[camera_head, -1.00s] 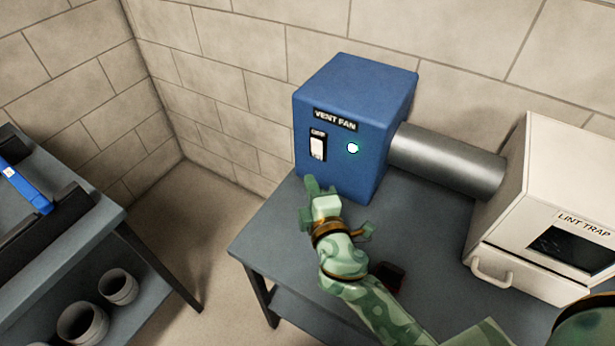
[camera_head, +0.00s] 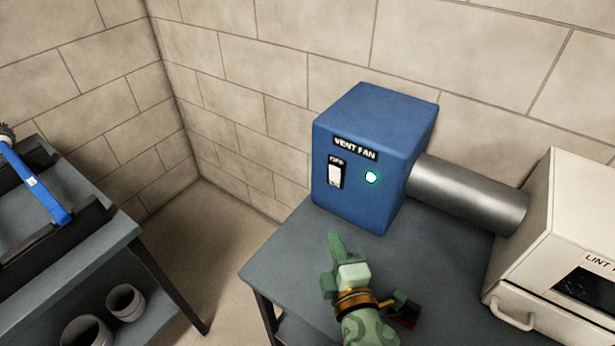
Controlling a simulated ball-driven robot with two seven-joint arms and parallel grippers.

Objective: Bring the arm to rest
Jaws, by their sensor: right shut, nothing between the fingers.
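My right gripper (camera_head: 334,262), green with a brass-coloured band at the wrist, is over the grey table (camera_head: 275,258) in front of the blue vent fan box (camera_head: 358,165). It is shut, holds nothing, and is apart from the box. The box has a white switch (camera_head: 335,176) with a small label above it and a lit green lamp (camera_head: 372,177) on its front. My left gripper is not in view.
A metal duct (camera_head: 468,192) joins the box to the white lint trap (camera_head: 550,235) at right. A dark red object (camera_head: 407,315) lies beside my right wrist. At left, a rack holds a blue-handled brush (camera_head: 38,188), with cups (camera_head: 125,302) below. Floor separates the tables.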

